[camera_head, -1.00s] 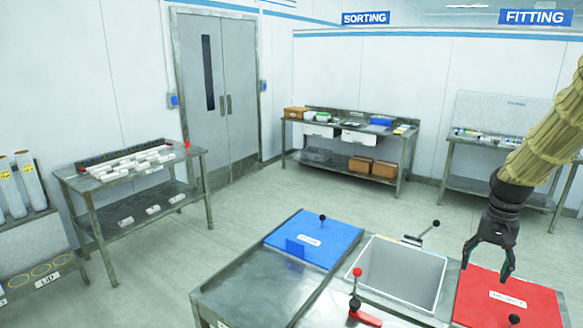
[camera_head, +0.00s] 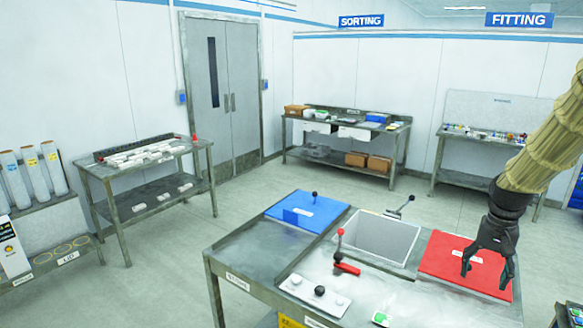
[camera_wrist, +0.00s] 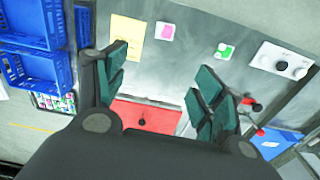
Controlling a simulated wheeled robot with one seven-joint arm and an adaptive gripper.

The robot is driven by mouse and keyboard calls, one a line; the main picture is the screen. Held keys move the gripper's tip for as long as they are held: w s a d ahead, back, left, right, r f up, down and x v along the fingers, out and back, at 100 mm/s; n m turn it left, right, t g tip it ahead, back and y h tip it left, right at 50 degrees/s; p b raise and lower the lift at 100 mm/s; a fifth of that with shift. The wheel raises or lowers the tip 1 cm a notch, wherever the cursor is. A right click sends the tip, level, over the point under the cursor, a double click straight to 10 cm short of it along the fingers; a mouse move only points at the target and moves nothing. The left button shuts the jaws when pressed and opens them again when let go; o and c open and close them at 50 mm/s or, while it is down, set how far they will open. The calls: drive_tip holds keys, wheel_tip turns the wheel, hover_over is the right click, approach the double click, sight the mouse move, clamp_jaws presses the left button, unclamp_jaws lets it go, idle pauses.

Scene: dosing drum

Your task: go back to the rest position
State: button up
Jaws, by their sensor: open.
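My gripper (camera_head: 487,268) is open and empty, with its fingers pointing down over the red lid (camera_head: 455,262) at the right of the bench in the head view. My arm reaches in from the right edge. In the wrist view my gripper's two green-padded fingers (camera_wrist: 158,92) are spread apart with nothing between them. The red lid (camera_wrist: 150,114) shows beyond them, with a dark knob on it.
The steel bench (camera_head: 240,266) also carries a blue lid (camera_head: 307,210), an open grey bin (camera_head: 376,238), a red-handled lever (camera_head: 345,266) and a white knob panel (camera_head: 315,295). Blue crates (camera_wrist: 30,70) are at the wrist view's left. Floor is clear toward the door.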

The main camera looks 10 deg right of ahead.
drive_tip(key=s+a+f+n+b, duration=0.2)
drive_tip(key=a+f, duration=0.3)
drive_tip(key=f, duration=0.7)
drive_tip(key=s+a+f+n+b, duration=0.15)
drive_tip(key=a+f, duration=0.45)
drive_tip(key=f, duration=0.6)
drive_tip(key=s+a+f+n+b, duration=0.1)
drive_tip(key=s+a+f+b, duration=0.1)
drive_tip(key=s+a+f, duration=0.65)
drive_tip(key=s+a+f+n+b, duration=0.1)
drive_tip(key=s+a+f, duration=0.3)
drive_tip(key=f, duration=0.7)
drive_tip(key=s+a+f+n+b, duration=0.1)
drive_tip(key=s+a+f, duration=0.3)
drive_tip(key=s, duration=0.5)
drive_tip(key=s+a+f+n+b, duration=0.1)
drive_tip(key=s+a+f+b, duration=0.1)
drive_tip(key=s, duration=0.7)
drive_tip(key=shift+a+f+n, duration=0.35)
drive_tip(key=shift+a+f, duration=0.5)
drive_tip(key=shift+a, duration=0.15)
